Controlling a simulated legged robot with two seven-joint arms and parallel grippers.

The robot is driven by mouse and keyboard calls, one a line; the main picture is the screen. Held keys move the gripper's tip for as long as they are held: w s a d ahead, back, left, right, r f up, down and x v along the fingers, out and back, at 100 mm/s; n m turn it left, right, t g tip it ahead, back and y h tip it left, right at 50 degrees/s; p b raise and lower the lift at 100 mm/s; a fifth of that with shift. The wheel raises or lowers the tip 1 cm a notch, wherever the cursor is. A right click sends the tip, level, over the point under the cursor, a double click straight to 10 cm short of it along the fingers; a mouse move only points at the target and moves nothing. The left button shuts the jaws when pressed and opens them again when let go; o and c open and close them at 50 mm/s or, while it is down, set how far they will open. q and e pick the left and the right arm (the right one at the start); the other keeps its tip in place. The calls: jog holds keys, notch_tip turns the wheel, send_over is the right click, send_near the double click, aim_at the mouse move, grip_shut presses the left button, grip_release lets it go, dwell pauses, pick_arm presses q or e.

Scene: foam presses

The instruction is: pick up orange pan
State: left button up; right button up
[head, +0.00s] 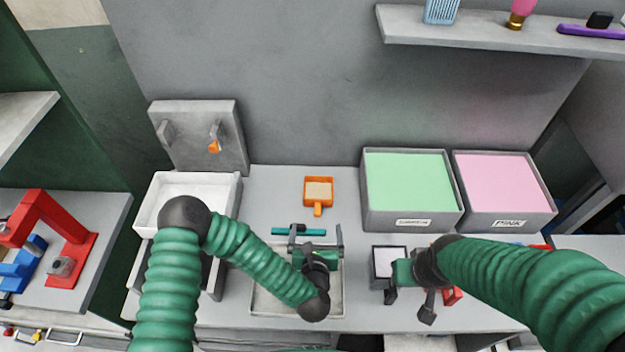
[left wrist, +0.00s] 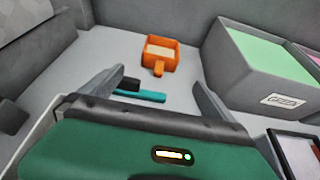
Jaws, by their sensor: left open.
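The orange pan (head: 318,192) is a small square pan with a short handle toward me and pale stuff inside. It sits on the grey counter between the white sink-like tray and the green bin. It also shows in the left wrist view (left wrist: 161,52), beyond the fingers. My left gripper (head: 310,232) is open and empty, short of the pan, with its fingers on either side of a teal and black tool (head: 298,230). That tool also shows in the left wrist view (left wrist: 139,94). My right gripper (head: 408,305) is at the right, near a small framed white square; its jaws are unclear.
A grey bin with green contents (head: 412,220) and one with pink contents (head: 505,226) stand right of the pan. A white tray (head: 238,190) is at left. A shallow tray (head: 262,306) lies under my left gripper. A shelf (head: 480,36) hangs above.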

pick_arm(q)
jog(key=b, duration=0.4)
send_near(318, 201)
jog(key=shift+w+a+f, duration=0.3)
jog(key=shift+w+f, duration=0.05)
jog(key=shift+w, duration=0.3)
jog(key=x, duration=0.2)
jog(key=b+x, duration=0.1)
jog(key=x, duration=0.2)
jog(key=r+b+x, duration=0.1)
jog(key=x, duration=0.2)
jog(key=shift+w+d+f, duration=0.1)
jog(key=shift+w+d, duration=0.1)
jog(key=shift+d, duration=0.15)
jog(key=shift+w+f+b, duration=0.1)
jog(key=shift+w+b, duration=0.25)
jog(key=shift+w, duration=0.25)
jog(key=shift+s, duration=0.1)
jog(key=c, duration=1.2)
notch_tip(318, 201, up, 18)
jog(key=p, duration=1.1)
